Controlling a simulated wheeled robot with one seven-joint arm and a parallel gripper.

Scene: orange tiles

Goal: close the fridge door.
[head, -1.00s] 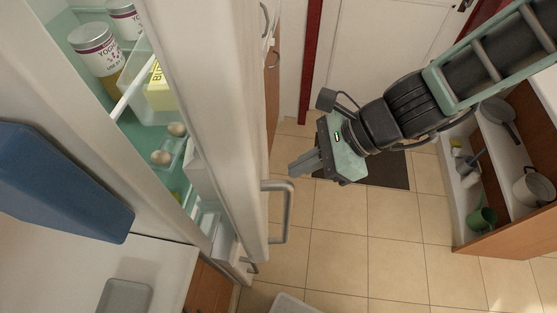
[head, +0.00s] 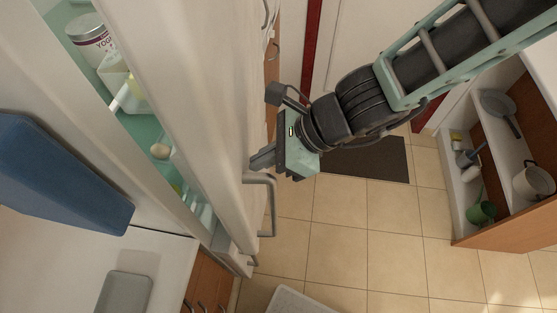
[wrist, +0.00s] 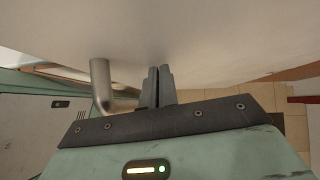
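The fridge door (head: 185,100) is partly open, with a narrowed gap to the fridge interior (head: 135,125) on its left. Its metal handle (head: 273,208) sticks out on the outer face and also shows in the wrist view (wrist: 100,85). My gripper (head: 256,161) is at the door's outer face, just above the handle. In the wrist view my gripper's fingers (wrist: 158,78) are together with nothing between them, and the tips meet or nearly meet the white door panel (wrist: 190,35). Exact contact is hard to tell.
Inside the fridge are a yogurt tub (head: 90,35) and an egg (head: 160,152). A white counter (head: 60,270) lies at lower left. An open shelf unit (head: 500,235) with pots stands at right.

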